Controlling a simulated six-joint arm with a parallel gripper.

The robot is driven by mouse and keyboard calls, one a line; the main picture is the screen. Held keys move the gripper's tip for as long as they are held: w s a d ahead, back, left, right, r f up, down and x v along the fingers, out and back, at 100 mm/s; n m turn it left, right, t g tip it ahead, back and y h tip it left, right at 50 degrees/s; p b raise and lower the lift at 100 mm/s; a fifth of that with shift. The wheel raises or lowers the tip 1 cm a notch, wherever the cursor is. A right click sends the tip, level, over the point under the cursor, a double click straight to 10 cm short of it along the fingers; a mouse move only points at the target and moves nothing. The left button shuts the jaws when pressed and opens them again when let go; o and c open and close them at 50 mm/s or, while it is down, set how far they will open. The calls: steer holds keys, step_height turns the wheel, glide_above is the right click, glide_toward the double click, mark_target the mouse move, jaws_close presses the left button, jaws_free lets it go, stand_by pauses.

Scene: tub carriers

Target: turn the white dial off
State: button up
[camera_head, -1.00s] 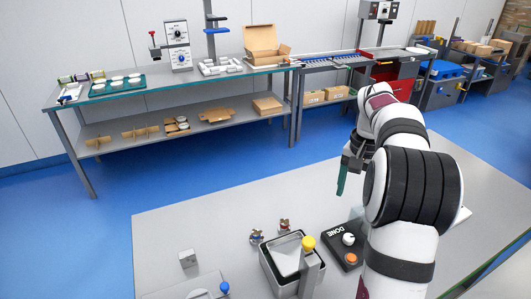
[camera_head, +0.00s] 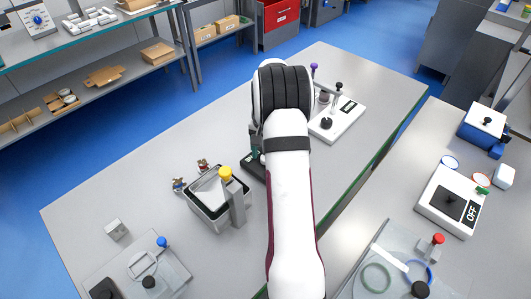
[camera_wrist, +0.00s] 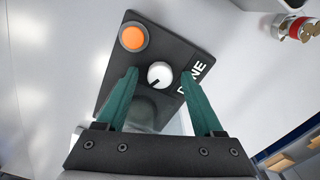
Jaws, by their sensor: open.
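The white dial (camera_wrist: 160,74) is a round knob with a dark pointer mark, set on a black box (camera_wrist: 118,62) in the wrist view. An orange button (camera_wrist: 133,37) sits beside it, and white lettering that seems to read "DONE" runs along the box's right edge. My gripper (camera_wrist: 160,78) is open, its two green fingers on either side of the dial with gaps visible. I cannot tell the exact height of the fingertips over the box. In the head view the black box (camera_head: 252,168) is mostly hidden behind my arm, and the dial barely shows.
Left of the box stands a grey tub (camera_head: 207,212) with a yellow-knobbed post (camera_head: 226,175) and two small figures nearby. A white device with a black knob (camera_head: 335,122) is to its right. Another white device marked "OFF" (camera_head: 453,200) is on the right table.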

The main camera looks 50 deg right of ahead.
jaws_close()
stand_by(0.3)
steer(key=shift+m, duration=0.3)
steer(key=m, duration=1.1)
stand_by(0.6)
